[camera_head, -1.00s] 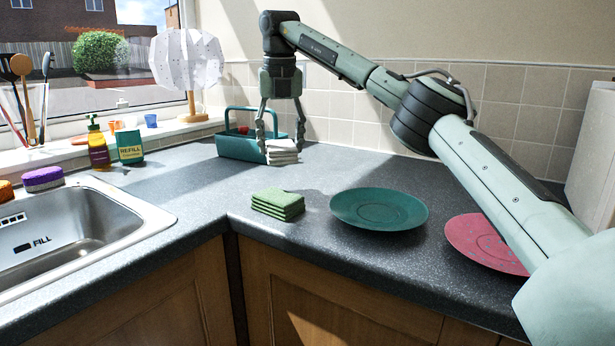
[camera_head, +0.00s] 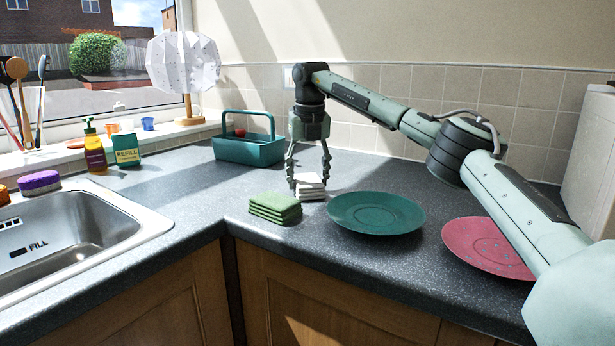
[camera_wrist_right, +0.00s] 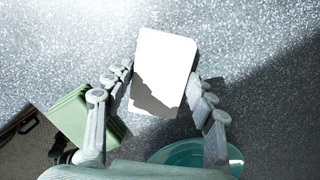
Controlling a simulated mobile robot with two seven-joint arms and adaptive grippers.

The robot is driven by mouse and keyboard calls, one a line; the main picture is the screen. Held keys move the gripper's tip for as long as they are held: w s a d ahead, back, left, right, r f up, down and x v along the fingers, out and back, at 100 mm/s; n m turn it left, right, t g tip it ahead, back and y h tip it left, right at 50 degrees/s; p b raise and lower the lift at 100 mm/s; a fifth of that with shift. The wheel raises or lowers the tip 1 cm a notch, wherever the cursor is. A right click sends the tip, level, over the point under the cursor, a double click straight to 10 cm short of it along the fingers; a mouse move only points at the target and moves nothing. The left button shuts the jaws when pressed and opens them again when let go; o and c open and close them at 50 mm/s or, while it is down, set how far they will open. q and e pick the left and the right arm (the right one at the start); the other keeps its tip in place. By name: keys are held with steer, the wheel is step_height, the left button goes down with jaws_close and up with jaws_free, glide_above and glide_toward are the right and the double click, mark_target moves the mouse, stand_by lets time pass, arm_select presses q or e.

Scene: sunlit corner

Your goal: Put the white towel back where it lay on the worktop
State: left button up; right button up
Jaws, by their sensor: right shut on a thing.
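The white towel (camera_head: 311,188) is a small folded stack. In the head view it is at or just above the worktop (camera_head: 190,205), behind the green folded cloth and left of the teal plate; I cannot tell if it touches the surface. My right gripper (camera_head: 309,183) points down and is shut on the towel from both sides. In the right wrist view the towel (camera_wrist_right: 162,72) lies between the two fingers (camera_wrist_right: 160,95), bright in the sun. My left gripper is not in view.
The green folded cloth (camera_head: 275,208) lies close by in front. A teal plate (camera_head: 376,212) and a red plate (camera_head: 485,245) lie to the right. A teal basket (camera_head: 248,150) stands behind left. The sink (camera_head: 75,235) is at the left. Worktop between basket and green cloth is clear.

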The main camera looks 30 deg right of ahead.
mark_target(309, 182)
steer(key=o, duration=1)
steer(key=shift+f, duration=0.15)
steer(key=r, duration=0.4)
steer(key=s+r, duration=0.1)
steer(key=r, duration=0.7)
steer(key=shift+s+a+r, duration=0.1)
steer(key=shift+s+a, duration=0.25)
